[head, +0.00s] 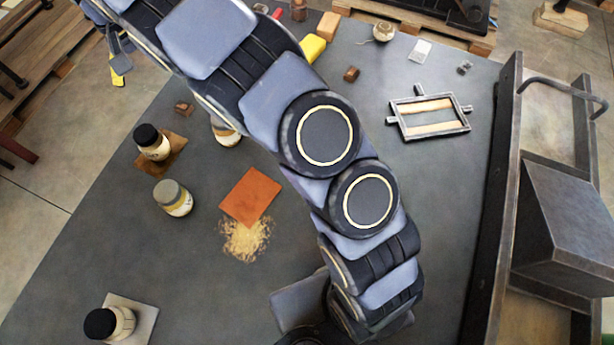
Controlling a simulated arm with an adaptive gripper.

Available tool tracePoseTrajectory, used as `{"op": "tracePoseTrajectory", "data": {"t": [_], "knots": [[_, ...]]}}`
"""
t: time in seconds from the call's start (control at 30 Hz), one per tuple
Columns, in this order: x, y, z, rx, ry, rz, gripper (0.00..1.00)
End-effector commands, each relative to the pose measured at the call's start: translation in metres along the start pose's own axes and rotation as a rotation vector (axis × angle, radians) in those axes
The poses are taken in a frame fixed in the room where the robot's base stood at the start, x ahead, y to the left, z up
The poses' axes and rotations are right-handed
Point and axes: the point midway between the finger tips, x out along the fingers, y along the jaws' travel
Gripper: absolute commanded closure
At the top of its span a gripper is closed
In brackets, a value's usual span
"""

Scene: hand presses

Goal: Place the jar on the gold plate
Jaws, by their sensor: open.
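Several jars stand on the dark table. A black-lidded jar (152,142) is on a brown square plate (174,160). A grey-lidded jar (174,198) stands on bare table. Another black-lidded jar (109,323) is on a grey plate (145,316). A further jar (226,136) is partly hidden by my arm. An orange-brown square plate (250,192) lies empty near the middle. No plate is clearly gold; I cannot tell which one is meant. My gripper (123,62) appears at the upper left, yellow-tipped, open and empty, far from the plates.
Pale shavings (245,240) lie beside the orange-brown plate. A metal frame (430,115), a yellow block (313,48) and a twine ball (383,31) are at the back. A large metal press (565,215) stands at right. The left front table is mostly clear.

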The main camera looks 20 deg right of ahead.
Motion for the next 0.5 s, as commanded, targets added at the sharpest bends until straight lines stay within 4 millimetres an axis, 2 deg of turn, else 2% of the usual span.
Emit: {"op": "tracePoseTrajectory", "data": {"t": [0.03,0.17,0.2,0.37,0.5], "knots": [[-0.017,0.028,0.008,0.026,0.004,0.018,0.16],[-0.045,0.086,0.039,0.068,-0.012,0.044,0.16],[-0.052,0.102,0.052,0.077,-0.021,0.049,0.16],[-0.073,0.153,0.111,0.098,-0.057,0.041,0.16],[-0.081,0.184,0.174,0.091,-0.095,0.013,0.16]]}}
